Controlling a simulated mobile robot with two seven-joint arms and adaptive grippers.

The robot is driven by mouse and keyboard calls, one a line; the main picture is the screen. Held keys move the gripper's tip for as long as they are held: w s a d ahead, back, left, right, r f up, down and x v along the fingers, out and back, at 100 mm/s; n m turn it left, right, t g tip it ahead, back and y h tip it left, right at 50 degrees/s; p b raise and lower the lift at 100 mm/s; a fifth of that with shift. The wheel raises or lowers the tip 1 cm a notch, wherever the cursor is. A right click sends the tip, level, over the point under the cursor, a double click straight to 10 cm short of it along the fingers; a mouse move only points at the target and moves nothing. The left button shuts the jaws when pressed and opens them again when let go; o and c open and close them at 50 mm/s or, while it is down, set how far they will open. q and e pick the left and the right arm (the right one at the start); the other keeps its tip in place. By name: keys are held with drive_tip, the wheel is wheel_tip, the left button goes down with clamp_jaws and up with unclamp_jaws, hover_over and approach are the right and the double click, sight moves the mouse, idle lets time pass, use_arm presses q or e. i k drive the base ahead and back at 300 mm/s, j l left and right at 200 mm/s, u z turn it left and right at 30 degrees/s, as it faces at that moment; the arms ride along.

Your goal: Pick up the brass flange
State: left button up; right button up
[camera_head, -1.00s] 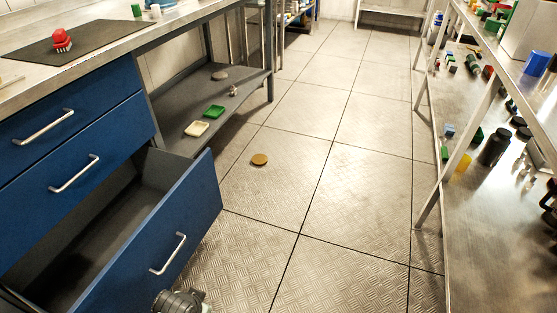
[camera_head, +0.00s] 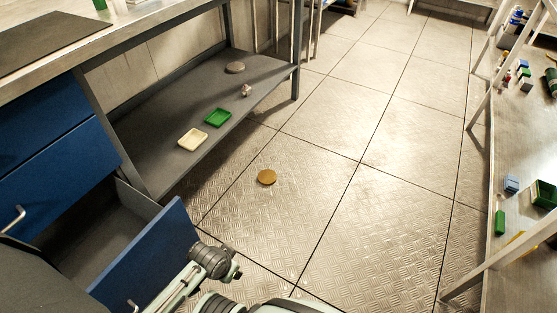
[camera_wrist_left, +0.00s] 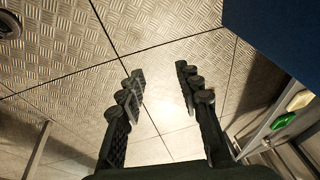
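The brass flange (camera_head: 267,177) is a flat, round, golden-brown disc lying on the patterned metal floor, in the middle of the head view. I cannot make it out in the left wrist view. My left gripper (camera_wrist_left: 158,72) shows in the wrist view with its two dark fingers spread apart and nothing between them, above floor tiles. In the head view part of my arm shows at the bottom, below the flange and apart from it; the fingers cannot be made out there. My right gripper is not in view.
An open blue drawer (camera_head: 150,262) juts out at lower left. A low grey shelf (camera_head: 160,118) holds a cream tray (camera_head: 192,139), a green tray (camera_head: 218,117) and small items. A metal rack (camera_head: 530,205) stands at right. The floor around the flange is clear.

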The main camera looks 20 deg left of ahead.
sight(267, 176)
drive_tip(key=i, duration=1.7)
drive_tip(key=i+u, duration=0.2)
drive_tip(key=i, duration=0.2)
drive_tip(key=i+l+u, duration=0.2)
drive_tip(key=i, duration=0.2)
drive_tip(key=i+l+u, duration=0.25)
drive_tip(key=i, duration=0.2)
drive_tip(key=j+u, duration=0.1)
drive_tip(key=u, duration=1.7)
